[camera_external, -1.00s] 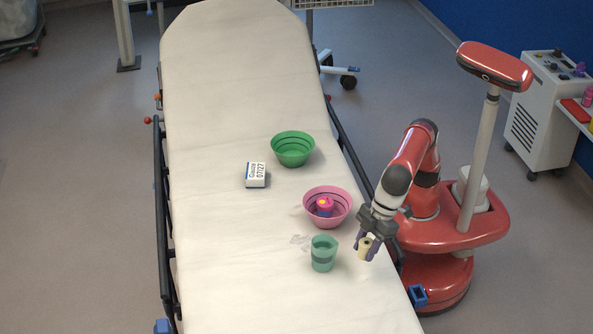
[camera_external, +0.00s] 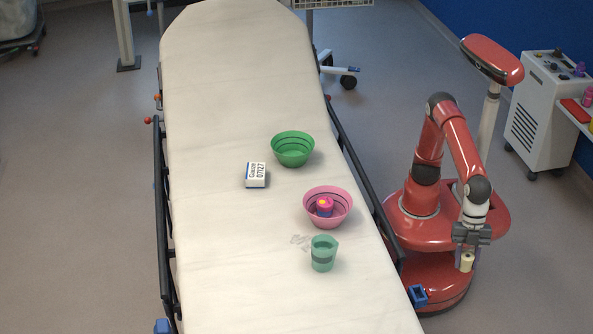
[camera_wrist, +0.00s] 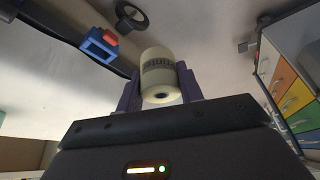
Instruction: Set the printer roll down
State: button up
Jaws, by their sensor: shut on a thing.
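The printer roll (camera_external: 467,263) is a small cream cylinder with a dark core. My gripper (camera_external: 466,257) is shut on it and holds it over my red base, to the right of the stretcher (camera_external: 240,260) and off its edge. In the wrist view the roll (camera_wrist: 160,75) sits between the two purple fingers of my gripper (camera_wrist: 160,85), with printed grey lettering on its side and its core hole facing the camera.
On the stretcher are a green bowl (camera_external: 293,149), a gauze box (camera_external: 256,175), a pink bowl (camera_external: 340,213) holding a small pink-purple item (camera_external: 324,207), and a teal cup (camera_external: 323,254). A dark side rail (camera_external: 362,190) lines the stretcher. A white cart (camera_external: 541,115) stands at right.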

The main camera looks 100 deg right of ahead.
jog(key=s+d+f+n, duration=0.2)
jog(key=s, duration=0.6)
jog(key=shift+f+g, duration=0.3)
jog(key=shift+g, duration=0.1)
jog(key=w+a+r+m+t, duration=0.1)
jog(key=w+r+m, duration=0.15)
jog(key=w, duration=0.65)
jog(key=w+a+r+m, duration=0.1)
jog(key=w+r+m, duration=0.15)
jog(key=w, duration=0.65)
jog(key=w+d+r+m+t+h, duration=0.1)
jog(key=w+d+r+m, duration=0.2)
jog(key=w, duration=0.6)
jog(key=w+d+r+m+t+h, duration=0.1)
jog(key=w+d+r+m, duration=0.2)
jog(key=w, duration=0.7)
jog(key=shift+r+h, duration=0.3)
jog(key=shift+r, duration=0.05)
notch_tip(320, 180, down, 10)
jog(key=shift+r+b, duration=0.15)
jog(key=shift+b, duration=0.95)
